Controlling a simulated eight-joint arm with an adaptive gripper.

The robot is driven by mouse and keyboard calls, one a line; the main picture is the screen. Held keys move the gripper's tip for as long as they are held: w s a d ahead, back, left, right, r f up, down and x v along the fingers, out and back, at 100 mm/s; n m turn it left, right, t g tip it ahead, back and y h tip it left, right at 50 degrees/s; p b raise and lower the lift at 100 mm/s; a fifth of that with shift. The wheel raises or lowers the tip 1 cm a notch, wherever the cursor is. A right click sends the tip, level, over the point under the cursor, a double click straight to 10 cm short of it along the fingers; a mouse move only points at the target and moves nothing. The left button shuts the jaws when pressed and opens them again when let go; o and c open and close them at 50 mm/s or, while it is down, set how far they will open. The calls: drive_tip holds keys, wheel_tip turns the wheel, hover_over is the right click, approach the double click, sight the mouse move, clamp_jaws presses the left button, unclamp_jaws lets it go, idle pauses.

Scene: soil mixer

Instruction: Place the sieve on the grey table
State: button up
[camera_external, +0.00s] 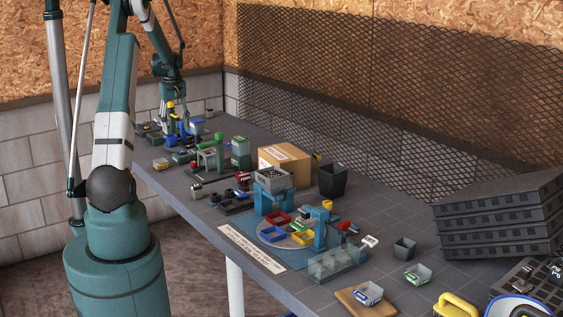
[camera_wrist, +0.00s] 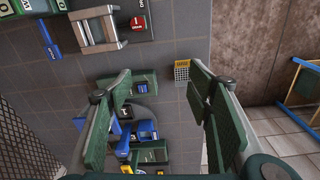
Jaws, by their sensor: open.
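The grey table (camera_external: 390,190) runs from the far left to the front right; its tiled top shows in the wrist view (camera_wrist: 150,48). My gripper (camera_external: 172,100) hangs over its far end. In the wrist view my gripper (camera_wrist: 160,88) is open, its green-padded fingers wide apart with nothing held. A small grid-sided box with a yellow top (camera_wrist: 182,71) lies on the table beyond the fingertips, near the edge. I cannot tell for certain which item is the sieve. A grey open-topped tray (camera_external: 274,178) sits on a blue stand in the external view.
Blue, yellow and green parts (camera_wrist: 145,135) cluster beneath and between my fingers. A grey frame (camera_wrist: 97,30) stands beside a red block (camera_wrist: 138,22). A cardboard box (camera_external: 284,160), black bin (camera_external: 332,181) and stacked dark trays (camera_external: 500,220) stand along the table. A mesh fence (camera_external: 400,90) backs it.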

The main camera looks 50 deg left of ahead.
drive_tip(key=w+d+r+m+t, duration=0.15)
drive_tip(key=d+r, duration=0.45)
drive_tip(key=d, duration=0.7)
drive_tip(key=w+d+r+m+y, duration=0.1)
drive_tip(key=w+d+r+m, duration=0.35)
drive_tip(key=d, duration=0.85)
drive_tip(key=w+d+r+m+t, duration=0.1)
drive_tip(key=d+r, duration=0.7)
drive_tip(key=d, duration=0.5)
drive_tip(key=s+d+m+t, duration=0.1)
drive_tip(key=s+d+m, duration=0.2)
drive_tip(key=s+d, duration=0.3)
drive_tip(key=s+d+f+m+t+h, duration=0.1)
drive_tip(key=s+d, duration=0.5)
drive_tip(key=d, duration=1.1)
drive_tip(key=s+d+m+t, duration=0.2)
drive_tip(key=s+d+m, duration=0.3)
drive_tip(key=d, duration=0.6)
drive_tip(key=shift+s+d+f, duration=0.35)
drive_tip(key=shift+s+d, duration=0.05)
drive_tip(key=shift+s, duration=0.55)
drive_tip(key=shift+f, duration=0.1)
